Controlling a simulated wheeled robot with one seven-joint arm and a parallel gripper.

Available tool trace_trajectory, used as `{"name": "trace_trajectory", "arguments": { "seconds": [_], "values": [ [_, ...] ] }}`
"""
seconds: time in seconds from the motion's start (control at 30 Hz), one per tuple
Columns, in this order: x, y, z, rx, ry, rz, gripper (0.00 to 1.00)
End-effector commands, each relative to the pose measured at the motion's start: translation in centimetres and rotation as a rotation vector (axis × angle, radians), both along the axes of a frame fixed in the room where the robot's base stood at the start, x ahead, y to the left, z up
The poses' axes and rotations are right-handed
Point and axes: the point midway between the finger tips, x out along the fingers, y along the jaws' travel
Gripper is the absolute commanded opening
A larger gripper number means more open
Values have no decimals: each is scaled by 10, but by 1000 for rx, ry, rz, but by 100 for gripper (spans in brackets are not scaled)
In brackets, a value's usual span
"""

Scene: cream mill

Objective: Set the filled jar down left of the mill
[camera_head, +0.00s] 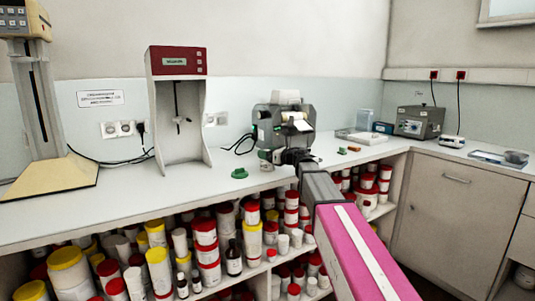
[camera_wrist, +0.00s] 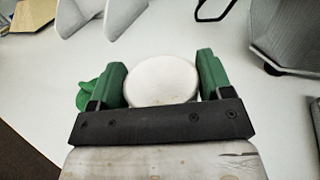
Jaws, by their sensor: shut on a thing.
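In the wrist view a round white jar (camera_wrist: 162,80) sits between the two green fingers of my gripper (camera_wrist: 162,82), which is shut on it. I see it from above; its contents and its base are hidden. In the head view my gripper (camera_head: 270,158) is at the counter's front part, just in front of the grey mill (camera_head: 283,125). The arm covers part of that spot, and I cannot tell whether the jar touches the counter.
A green object (camera_head: 240,173) lies on the counter (camera_head: 130,195) left of my gripper; it also shows beside the left finger in the wrist view (camera_wrist: 86,97). A red-topped stand (camera_head: 178,60) is further left. Small red and green items lie to the right. Shelves below hold several jars.

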Motion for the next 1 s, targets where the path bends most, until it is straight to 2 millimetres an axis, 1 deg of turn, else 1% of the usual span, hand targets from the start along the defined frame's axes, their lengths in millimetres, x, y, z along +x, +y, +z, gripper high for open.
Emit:
{"name": "trace_trajectory", "arguments": {
  "seconds": [0.03, 0.1, 0.37, 0.47, 0.63, 0.8, 1.0],
  "values": [
    [0, 0, -1, 0, 0, 0, 79],
    [0, 0, 0, 0, 0, 0, 98],
    [0, 0, 0, 0, 0, 0, 98],
    [0, 0, 3, 0, -1, 0, 98],
    [-15, -19, 2, 0, 0, -1, 98],
    [-35, -49, 2, -1, -1, -2, 98],
    [-54, -79, 3, 0, 0, -2, 98]
  ]
}}
